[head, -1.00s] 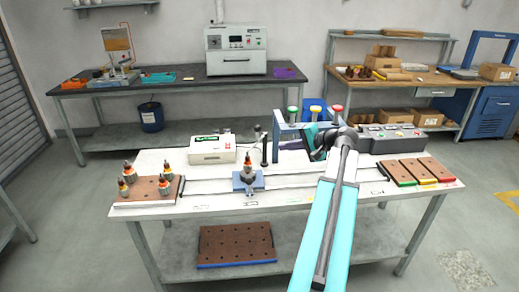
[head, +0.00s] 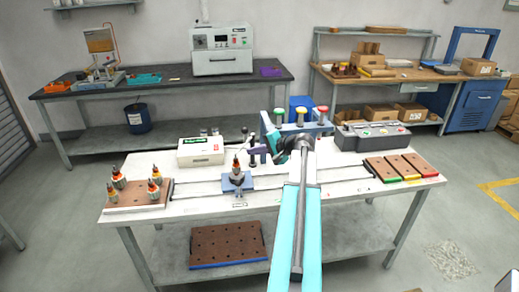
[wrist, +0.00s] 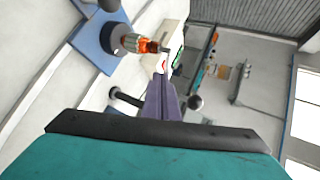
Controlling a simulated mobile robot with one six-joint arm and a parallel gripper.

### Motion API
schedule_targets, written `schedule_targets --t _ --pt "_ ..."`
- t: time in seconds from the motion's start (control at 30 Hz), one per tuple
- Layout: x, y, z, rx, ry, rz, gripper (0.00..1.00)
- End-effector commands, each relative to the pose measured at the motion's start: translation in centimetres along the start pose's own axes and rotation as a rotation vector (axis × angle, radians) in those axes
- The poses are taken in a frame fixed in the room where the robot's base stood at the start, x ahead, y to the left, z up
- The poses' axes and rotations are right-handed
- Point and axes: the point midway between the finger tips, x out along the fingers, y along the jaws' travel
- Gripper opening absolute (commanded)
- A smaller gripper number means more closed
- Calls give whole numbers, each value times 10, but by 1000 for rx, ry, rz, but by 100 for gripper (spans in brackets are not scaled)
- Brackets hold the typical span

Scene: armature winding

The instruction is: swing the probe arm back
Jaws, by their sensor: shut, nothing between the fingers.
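My gripper (head: 258,150) points left over the middle of the white bench in the head view. Its purple fingers (wrist: 162,98) are together and empty in the wrist view. What seems to be the probe arm, a dark post (head: 251,145) with a knob, stands just behind the fingertips, right of the white meter box (head: 200,151). In the wrist view, a black rod (wrist: 126,98) with round ends passes behind the fingers; contact cannot be told. An orange-banded armature (head: 237,168) stands upright on the blue fixture (head: 238,183), close to the fingertips.
A grey control box (head: 372,135) and brown trays (head: 398,167) are on the right. A peg board (head: 135,198) with several armatures is at the left. The bench front is mostly clear.

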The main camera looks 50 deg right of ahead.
Motion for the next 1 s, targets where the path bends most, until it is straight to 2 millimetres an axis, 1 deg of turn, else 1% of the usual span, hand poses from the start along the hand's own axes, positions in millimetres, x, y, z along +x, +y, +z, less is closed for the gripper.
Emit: schedule_targets --t 0.03,0.1,0.2,0.33,0.67,0.7,0.73,0.8,1.0 --pt "6 -6 -1 -1 -1 0 0" --pt "14 -8 0 -1 -2 0 0" --pt "23 -10 -1 -1 0 0 0" --pt "30 -11 0 -1 -1 0 0" --pt "32 -11 0 -1 0 0 0" --pt "33 -11 14 -2 -2 0 0" --pt "33 -11 8 -1 0 0 0" --pt "33 -11 3 0 2 0 0" --pt "31 -10 -2 9 19 0 0"
